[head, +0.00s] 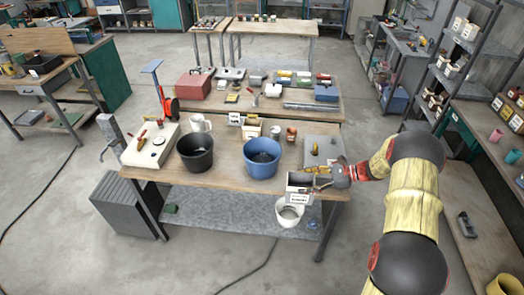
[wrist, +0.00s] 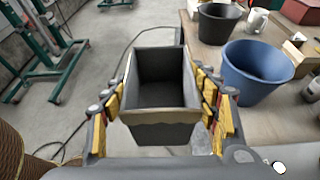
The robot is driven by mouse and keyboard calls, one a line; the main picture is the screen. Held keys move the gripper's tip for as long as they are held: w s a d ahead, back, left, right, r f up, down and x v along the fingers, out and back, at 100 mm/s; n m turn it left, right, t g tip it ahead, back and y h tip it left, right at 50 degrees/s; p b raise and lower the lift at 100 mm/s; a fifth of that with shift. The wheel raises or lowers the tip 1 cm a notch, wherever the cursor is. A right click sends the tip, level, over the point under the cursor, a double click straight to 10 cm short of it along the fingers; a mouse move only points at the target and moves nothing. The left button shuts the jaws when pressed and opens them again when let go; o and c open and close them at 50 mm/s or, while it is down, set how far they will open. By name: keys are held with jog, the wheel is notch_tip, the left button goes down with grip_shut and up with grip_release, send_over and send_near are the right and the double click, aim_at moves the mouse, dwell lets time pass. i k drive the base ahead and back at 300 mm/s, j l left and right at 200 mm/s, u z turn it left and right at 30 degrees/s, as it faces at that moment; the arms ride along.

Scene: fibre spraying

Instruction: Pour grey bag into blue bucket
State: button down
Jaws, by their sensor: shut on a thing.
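The grey bag (wrist: 162,128) looks like an open-topped, box-shaped grey container. In the wrist view it sits upright between the yellow-padded fingers of my gripper (wrist: 160,98), which is shut on it. In the head view the grey bag (head: 299,183) is at the front right edge of the table, with a white label on its front; my gripper (head: 316,182) reaches it from the right.
A black bucket (head: 195,160) stands left of the blue one. A white mug (head: 197,122), small jars (head: 275,132) and a grey plate (head: 325,147) are behind. A white bucket (head: 289,216) is below the tabletop. A white board (head: 150,148) lies at the left.

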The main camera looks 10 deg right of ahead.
aim_at(261, 155)
jog(key=i, duration=1.5)
